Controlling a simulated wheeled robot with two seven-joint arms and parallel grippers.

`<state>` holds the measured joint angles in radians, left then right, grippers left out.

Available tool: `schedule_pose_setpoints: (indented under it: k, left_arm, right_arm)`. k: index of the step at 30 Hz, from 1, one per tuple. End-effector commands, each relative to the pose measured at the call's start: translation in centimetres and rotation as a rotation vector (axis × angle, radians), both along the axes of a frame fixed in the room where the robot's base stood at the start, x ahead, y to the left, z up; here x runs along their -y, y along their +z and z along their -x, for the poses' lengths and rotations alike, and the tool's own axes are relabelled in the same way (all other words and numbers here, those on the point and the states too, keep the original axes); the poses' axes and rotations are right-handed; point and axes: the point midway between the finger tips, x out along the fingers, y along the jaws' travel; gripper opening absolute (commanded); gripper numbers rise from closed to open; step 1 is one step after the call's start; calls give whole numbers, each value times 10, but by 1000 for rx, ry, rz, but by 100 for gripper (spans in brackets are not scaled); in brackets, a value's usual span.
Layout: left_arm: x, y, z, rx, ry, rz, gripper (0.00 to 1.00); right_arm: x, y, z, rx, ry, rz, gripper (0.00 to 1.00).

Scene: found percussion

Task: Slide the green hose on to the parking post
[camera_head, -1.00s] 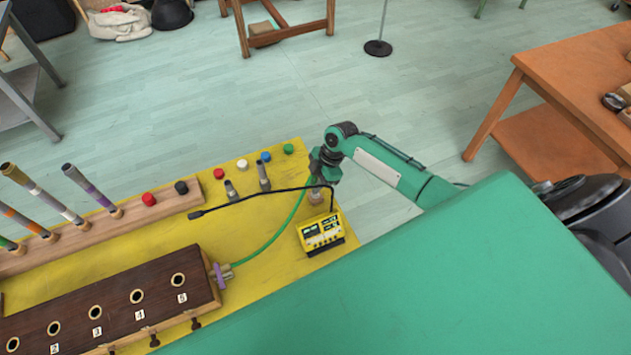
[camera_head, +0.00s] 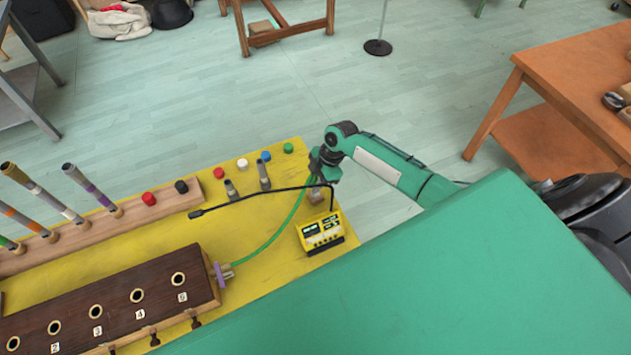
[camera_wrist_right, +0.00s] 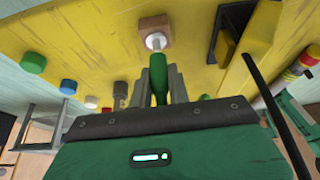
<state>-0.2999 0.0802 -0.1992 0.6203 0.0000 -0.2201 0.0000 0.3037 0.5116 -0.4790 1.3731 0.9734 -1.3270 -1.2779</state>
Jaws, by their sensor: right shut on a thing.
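My right gripper (camera_head: 319,180) is at the right end of the yellow board, shut on the green hose (camera_head: 292,222). In the right wrist view the hose end (camera_wrist_right: 158,76) sits between the two fingers (camera_wrist_right: 159,88). The hose end points at a pale post (camera_wrist_right: 156,41) on a small wooden block (camera_wrist_right: 153,24). The two line up and overlap or meet in this view; I cannot tell whether the hose is around the post. In the head view the block (camera_head: 316,198) is under the gripper, the post hidden. The hose's other end meets a fitting (camera_head: 222,273) on the dark box. My left gripper is not in view.
A black boom (camera_head: 255,197) reaches left from beside the block, close to the hose. A yellow device (camera_head: 322,232) stands in front of it. Two grey pegs (camera_head: 263,176) and several coloured caps (camera_head: 242,163) are to the left. The dark holed box (camera_head: 110,308) is front left.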

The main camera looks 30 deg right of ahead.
Motion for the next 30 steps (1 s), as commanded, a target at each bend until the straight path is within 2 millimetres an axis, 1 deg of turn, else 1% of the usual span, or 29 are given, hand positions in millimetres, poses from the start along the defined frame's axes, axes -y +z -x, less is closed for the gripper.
schedule_pose_setpoints:
  k: [20, 30]
  left_arm:
    - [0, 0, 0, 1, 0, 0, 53]
    - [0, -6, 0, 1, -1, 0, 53]
  right_arm:
    - [0, 0, 0, 0, 0, 0, 0]
    - [0, -8, 0, 1, 0, 0, 0]
